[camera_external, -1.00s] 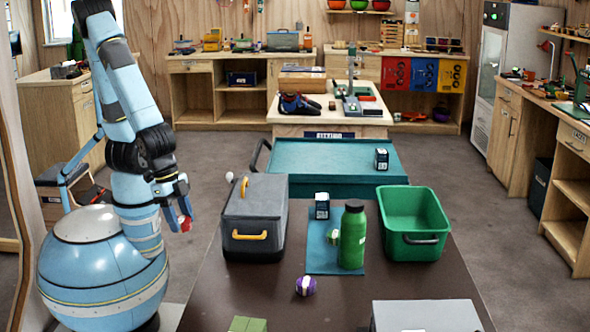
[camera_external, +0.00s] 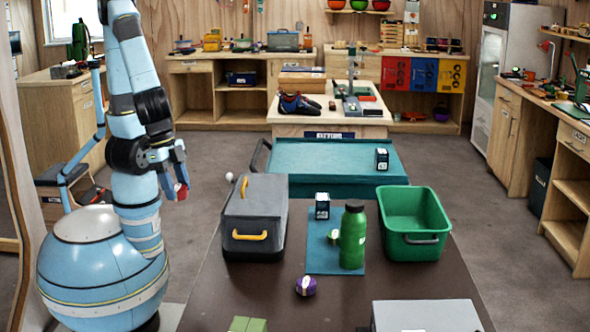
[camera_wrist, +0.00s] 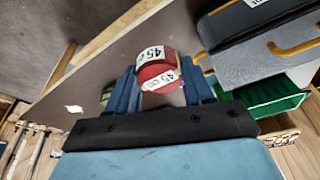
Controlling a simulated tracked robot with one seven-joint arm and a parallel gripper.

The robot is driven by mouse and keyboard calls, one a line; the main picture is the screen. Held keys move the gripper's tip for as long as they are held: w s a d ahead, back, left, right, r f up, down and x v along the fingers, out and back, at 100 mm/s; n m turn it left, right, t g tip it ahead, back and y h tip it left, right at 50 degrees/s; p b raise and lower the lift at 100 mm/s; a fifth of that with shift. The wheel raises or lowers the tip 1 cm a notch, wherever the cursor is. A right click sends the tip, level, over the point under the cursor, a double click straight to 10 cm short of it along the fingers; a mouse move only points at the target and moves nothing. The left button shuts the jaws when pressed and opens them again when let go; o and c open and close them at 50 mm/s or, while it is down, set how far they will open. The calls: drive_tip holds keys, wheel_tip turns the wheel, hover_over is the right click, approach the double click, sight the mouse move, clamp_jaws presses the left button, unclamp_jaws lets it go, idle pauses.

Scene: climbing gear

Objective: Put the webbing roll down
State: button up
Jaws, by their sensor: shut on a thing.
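A red webbing roll (camera_wrist: 158,76) with white labels reading "45" sits between the two blue fingers of my gripper (camera_wrist: 163,90) in the wrist view. The fingers are shut on its sides. In the external view my gripper (camera_external: 178,190) is in the air left of the dark table, and only a small red patch of the roll (camera_external: 182,191) shows. The roll is clear of any surface there.
The dark table (camera_external: 240,300) holds a grey toolbox (camera_external: 254,215) nearest my gripper, a green bottle (camera_external: 352,237) on a blue mat (camera_external: 318,262), a green bin (camera_external: 413,240), and a small purple item (camera_external: 305,286).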

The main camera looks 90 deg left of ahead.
drive_tip(key=w+a+r+n+y, duration=0.1)
drive_tip(key=w+a+n, duration=0.4)
drive_tip(key=w+a, duration=0.8)
drive_tip(key=w+a+n+y, duration=0.2)
drive_tip(key=w+a+n, duration=0.3)
drive_tip(key=w+a, duration=0.85)
drive_tip(key=s+a+n+g+y, duration=0.1)
drive_tip(key=a+n, duration=0.3)
drive_tip(key=a, duration=1.5)
drive_tip(key=s+a+n, duration=0.2)
drive_tip(key=a+n, duration=0.1)
drive_tip(key=a, duration=1.5)
approach(321, 164)
drive_tip(key=shift+a+f+g, duration=0.3)
drive_tip(key=shift+f, duration=0.5)
drive_tip(key=shift+w+a+f, duration=0.2)
drive_tip(key=shift+w+f, duration=0.45)
drive_tip(key=shift+f, duration=1.6)
